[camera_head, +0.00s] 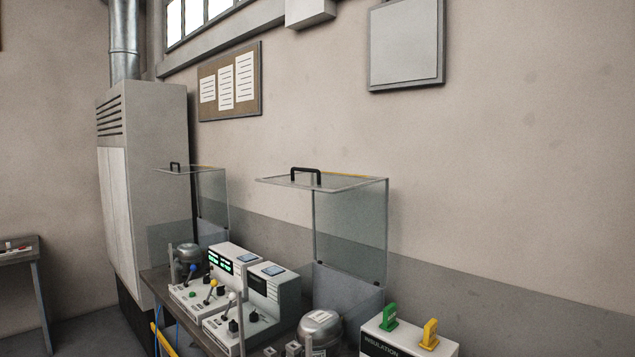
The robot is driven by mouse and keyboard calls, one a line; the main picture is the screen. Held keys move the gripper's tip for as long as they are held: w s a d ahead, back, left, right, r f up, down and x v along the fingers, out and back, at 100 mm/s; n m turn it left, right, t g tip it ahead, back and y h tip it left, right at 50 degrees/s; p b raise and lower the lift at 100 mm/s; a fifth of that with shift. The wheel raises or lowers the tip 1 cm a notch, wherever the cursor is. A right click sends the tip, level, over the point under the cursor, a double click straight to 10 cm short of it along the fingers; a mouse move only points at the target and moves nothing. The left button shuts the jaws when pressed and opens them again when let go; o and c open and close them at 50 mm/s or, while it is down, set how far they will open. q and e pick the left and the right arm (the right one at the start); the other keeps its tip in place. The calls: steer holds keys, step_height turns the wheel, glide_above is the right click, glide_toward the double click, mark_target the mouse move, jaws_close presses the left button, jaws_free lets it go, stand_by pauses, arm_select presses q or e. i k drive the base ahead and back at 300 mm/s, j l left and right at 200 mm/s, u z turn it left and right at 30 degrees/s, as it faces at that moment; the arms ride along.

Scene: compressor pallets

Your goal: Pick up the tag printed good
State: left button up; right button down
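A green tag-like piece (389,317) and a yellow one (430,333) stand upright on a white box with a black front labelled INSULATION (378,348), at the bottom right of the head view. Any print on the two pieces is too small to read, so I cannot tell whether either says good. Neither of my grippers is in view.
Left of the box is a rounded metal compressor (320,328). Beyond it are test consoles with levers (236,316) and two clear hoods with black handles, the nearer one (350,225) raised. A tall grey cabinet (150,180) stands behind. A side table (20,250) is far left.

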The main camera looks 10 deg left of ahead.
mark_target(389, 323)
steer(key=k+l, duration=0.1)
steer(key=l, duration=0.25)
steer(key=k+l+u, duration=0.1)
steer(key=l, duration=0.2)
steer(key=k+l+u, duration=0.1)
steer(key=l, duration=0.25)
steer(key=k+l, duration=0.2)
steer(key=l+u, duration=0.05)
steer(key=l, duration=0.1)
